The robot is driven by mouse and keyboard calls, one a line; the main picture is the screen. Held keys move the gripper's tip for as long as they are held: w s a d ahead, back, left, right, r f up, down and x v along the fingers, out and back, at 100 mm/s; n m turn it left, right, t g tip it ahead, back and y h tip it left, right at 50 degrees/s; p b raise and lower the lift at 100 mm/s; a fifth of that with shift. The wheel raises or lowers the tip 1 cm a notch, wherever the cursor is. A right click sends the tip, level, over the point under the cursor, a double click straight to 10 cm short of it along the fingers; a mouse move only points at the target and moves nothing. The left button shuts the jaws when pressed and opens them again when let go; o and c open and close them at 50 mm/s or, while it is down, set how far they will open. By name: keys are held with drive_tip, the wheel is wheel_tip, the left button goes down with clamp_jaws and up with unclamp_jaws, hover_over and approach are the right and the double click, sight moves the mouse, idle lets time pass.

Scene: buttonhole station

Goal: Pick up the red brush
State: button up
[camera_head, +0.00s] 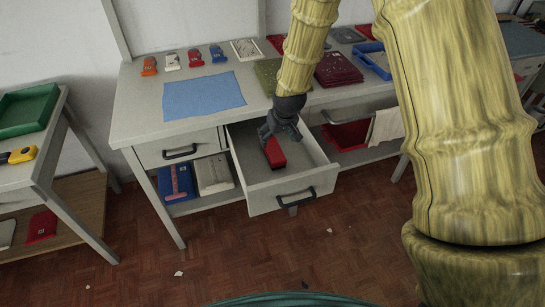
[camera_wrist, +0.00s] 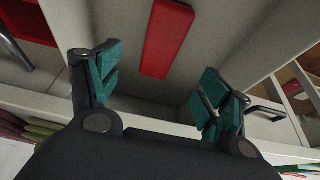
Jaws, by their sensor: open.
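The red brush (camera_head: 275,153) lies in the open drawer (camera_head: 311,157) of the workbench. In the wrist view the red brush (camera_wrist: 167,38) is a long red bar on the pale drawer floor, ahead of and between the fingers. My gripper (camera_head: 271,133) is inside the drawer, just above the brush's far end. In the wrist view my gripper (camera_wrist: 157,88) is open, with green finger pads apart and nothing between them. No bristles can be made out.
The bench top holds a blue cloth (camera_head: 203,95), several small coloured tools and a dark red stack (camera_head: 338,69). A side table with a green tray (camera_head: 27,110) stands at left. The floor in front is mostly clear.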

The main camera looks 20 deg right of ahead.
sight(273, 148)
drive_tip(key=shift+p+x, duration=1.15)
drive_tip(key=shift+x, duration=4.35)
drive_tip(key=shift+w, duration=0.1)
drive_tip(key=shift+r, duration=0.1)
drive_tip(key=c, duration=1)
